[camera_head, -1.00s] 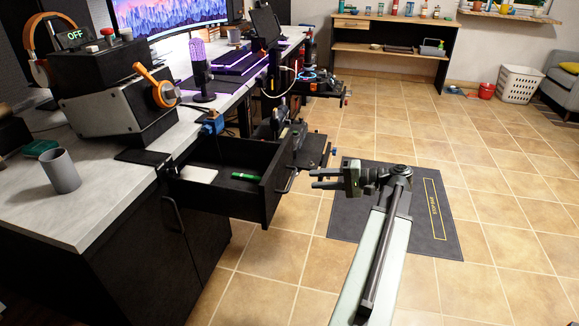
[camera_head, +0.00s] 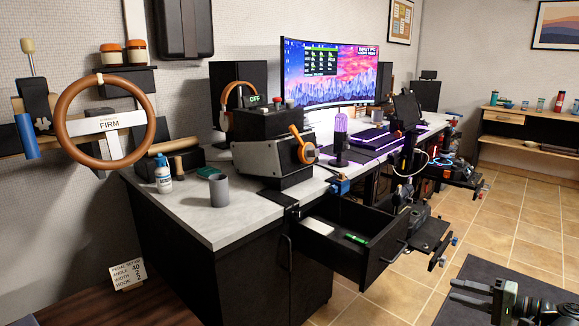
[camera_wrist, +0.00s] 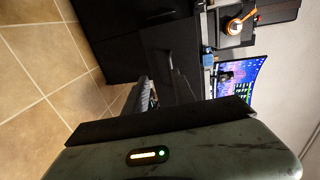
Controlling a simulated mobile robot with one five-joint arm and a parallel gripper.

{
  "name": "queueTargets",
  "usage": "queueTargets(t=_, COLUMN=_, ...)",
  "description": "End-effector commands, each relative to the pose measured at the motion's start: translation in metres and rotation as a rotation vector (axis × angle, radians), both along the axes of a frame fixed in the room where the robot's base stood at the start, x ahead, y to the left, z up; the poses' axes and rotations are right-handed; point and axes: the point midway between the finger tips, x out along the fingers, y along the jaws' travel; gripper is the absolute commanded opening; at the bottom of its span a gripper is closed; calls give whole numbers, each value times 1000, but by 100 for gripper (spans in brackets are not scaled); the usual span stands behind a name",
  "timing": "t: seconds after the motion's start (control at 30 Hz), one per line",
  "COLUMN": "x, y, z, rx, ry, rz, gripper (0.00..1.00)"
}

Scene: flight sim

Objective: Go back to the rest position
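My gripper (camera_head: 456,292) is at the lower right of the head view, in front of the desk and over the floor side. Its two fingers point left with a narrow gap between them, and nothing is seen held. The wrist view shows my own green-grey gripper body, with a dark ribbed part beyond it. The open drawer (camera_head: 372,268) is to the left of my gripper, apart from it. A green item (camera_head: 356,238) and a white flat item (camera_head: 317,226) lie in the drawer.
The desk (camera_head: 160,208) carries a grey cup (camera_head: 219,190), a blue-white bottle (camera_head: 163,178) and a monitor (camera_head: 328,75). A steering wheel (camera_head: 66,131) is at the left. A dark mat (camera_head: 483,268) lies below my arm. Tiled floor (camera_head: 511,222) is free at the right.

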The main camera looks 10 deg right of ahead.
Motion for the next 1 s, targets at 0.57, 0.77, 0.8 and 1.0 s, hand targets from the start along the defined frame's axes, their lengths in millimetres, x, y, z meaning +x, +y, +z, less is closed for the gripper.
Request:
queueTargets(t=0.57, x=90, y=110, z=12, rx=-1, ry=1, rz=239, gripper=32)
queueTargets(t=0.77, x=134, y=211, z=7, rx=-35, ry=53, rz=423, gripper=32)
queueTargets(t=0.8, x=142, y=238, z=3, rx=-54, ry=76, rz=472, gripper=32)
queueTargets(t=1.0, x=155, y=390, z=-35, rx=-238, ry=243, rz=731, gripper=32)
